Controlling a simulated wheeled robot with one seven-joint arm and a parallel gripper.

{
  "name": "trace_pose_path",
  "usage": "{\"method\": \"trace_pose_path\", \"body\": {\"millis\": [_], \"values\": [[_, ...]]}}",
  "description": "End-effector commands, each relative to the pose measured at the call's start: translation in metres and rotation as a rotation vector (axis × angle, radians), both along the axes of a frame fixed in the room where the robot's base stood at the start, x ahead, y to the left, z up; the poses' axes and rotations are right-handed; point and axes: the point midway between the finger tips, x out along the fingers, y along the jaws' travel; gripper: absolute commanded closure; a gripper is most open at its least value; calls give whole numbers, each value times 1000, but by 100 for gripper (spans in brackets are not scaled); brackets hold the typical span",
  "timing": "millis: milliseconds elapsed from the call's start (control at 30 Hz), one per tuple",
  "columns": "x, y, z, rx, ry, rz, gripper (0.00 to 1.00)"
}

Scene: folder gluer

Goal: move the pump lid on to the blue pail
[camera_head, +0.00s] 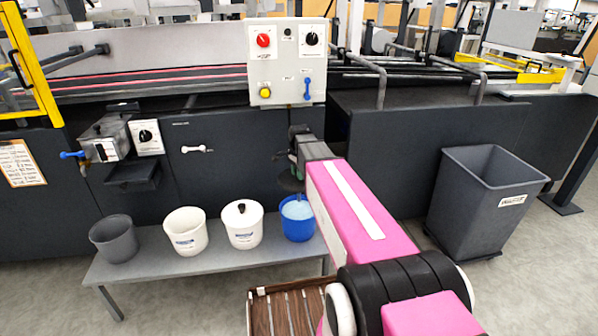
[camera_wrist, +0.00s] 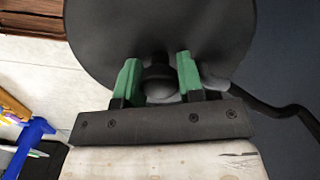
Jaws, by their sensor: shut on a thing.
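The pump lid (camera_wrist: 100,40) is a large dark grey disc with a knob in the middle, filling much of the wrist view. My gripper (camera_wrist: 158,75) has its two green fingers shut on this knob. In the head view the lid (camera_head: 291,181) hangs as a dark disc under my gripper (camera_head: 298,150), partly hidden by my arm. The blue pail (camera_head: 298,228) stands at the right end of the grey bench, with its top open and light blue contents showing. The lid appears above and behind the pail in the picture, apart from it.
On the bench (camera_head: 200,262) stand a white pail with a black-knobbed lid (camera_head: 243,230), another white pail (camera_head: 187,238) and a grey pail (camera_head: 114,240). A control panel (camera_head: 287,75) rises behind. A grey bin (camera_head: 470,205) stands right. A slatted brown crate (camera_head: 262,291) is in front.

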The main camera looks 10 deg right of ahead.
Motion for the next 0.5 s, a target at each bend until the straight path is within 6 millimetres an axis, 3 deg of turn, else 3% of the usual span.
{"method": "trace_pose_path", "body": {"millis": [500], "values": [[0,0,-45,0,1,2,99]]}}
